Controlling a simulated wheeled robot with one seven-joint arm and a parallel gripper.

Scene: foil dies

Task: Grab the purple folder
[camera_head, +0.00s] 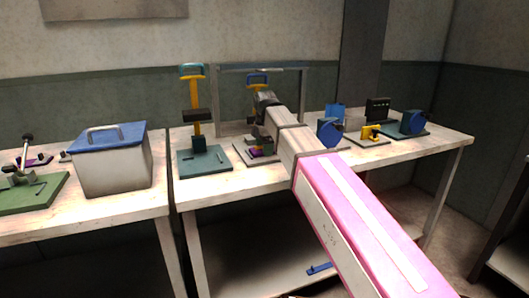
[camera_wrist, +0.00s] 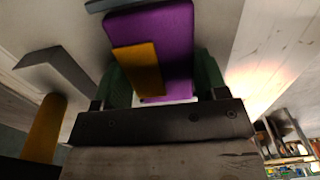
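The purple folder (camera_wrist: 172,30) is a flat purple piece with a yellow-orange part (camera_wrist: 138,68) across it in the wrist view. My gripper (camera_wrist: 162,72) has its two dark green fingers spread wide, one to each side of the purple piece. I cannot tell whether either finger touches it. In the head view a small purple piece (camera_head: 262,153) shows low on a device on the right table, beside my arm. My gripper's fingers are hidden there behind my own arm.
A teal-based press (camera_head: 205,160) with a yellow post stands left of my arm. A grey box with a blue lid (camera_head: 112,137) sits on the left table (camera_head: 120,206). Blue and yellow devices (camera_head: 372,132) stand to the right. A grey frame (camera_head: 303,90) rises behind.

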